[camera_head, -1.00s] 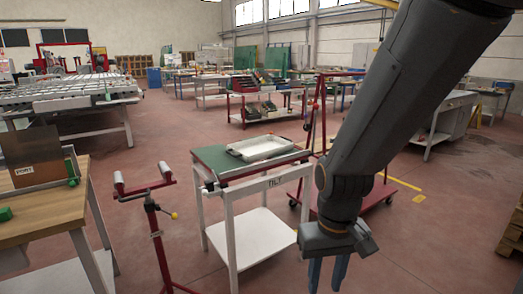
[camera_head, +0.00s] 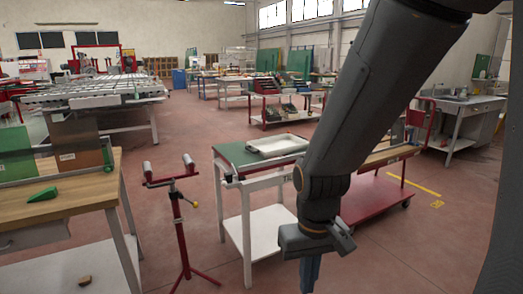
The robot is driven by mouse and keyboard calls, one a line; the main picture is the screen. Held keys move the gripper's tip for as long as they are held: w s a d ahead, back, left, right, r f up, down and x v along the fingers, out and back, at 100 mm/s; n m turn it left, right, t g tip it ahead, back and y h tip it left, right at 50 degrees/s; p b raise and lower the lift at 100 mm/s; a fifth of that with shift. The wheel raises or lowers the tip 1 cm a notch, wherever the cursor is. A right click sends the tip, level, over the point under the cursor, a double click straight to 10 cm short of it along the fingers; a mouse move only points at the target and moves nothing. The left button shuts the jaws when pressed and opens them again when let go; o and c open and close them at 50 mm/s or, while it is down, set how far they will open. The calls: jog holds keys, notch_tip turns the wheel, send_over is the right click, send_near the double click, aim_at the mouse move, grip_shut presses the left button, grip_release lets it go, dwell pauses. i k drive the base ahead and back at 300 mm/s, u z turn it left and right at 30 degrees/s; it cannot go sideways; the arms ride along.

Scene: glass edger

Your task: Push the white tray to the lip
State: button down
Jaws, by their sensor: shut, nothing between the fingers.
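The white tray (camera_head: 277,146) is a shallow rectangular tray lying flat on the green top of a small white-framed table (camera_head: 232,153). A pale raised lip or rail (camera_head: 262,174) runs along the table's near edge, with a gap of green surface between it and the tray. My gripper (camera_head: 310,274) hangs down in front of the table's right side, with blue fingers close together and empty. It is apart from the tray. My arm hides the table's right end and part of its label.
A red roller stand (camera_head: 178,200) stands left of the table. A wooden workbench (camera_head: 72,189) with a green tool is at the near left. A red cart (camera_head: 375,192) stands behind my arm on the right. Open floor lies between the bench and stand.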

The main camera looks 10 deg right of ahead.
aim_at(273, 146)
jog(key=u, duration=0.3)
jog(key=k, duration=0.35)
jog(key=z, duration=0.5)
jog(key=i, duration=0.8)
jog(key=z, duration=0.85)
jog(key=i, duration=1.7)
jog(key=u, duration=1.25)
jog(key=i, duration=0.75)
jog(key=u, duration=0.8)
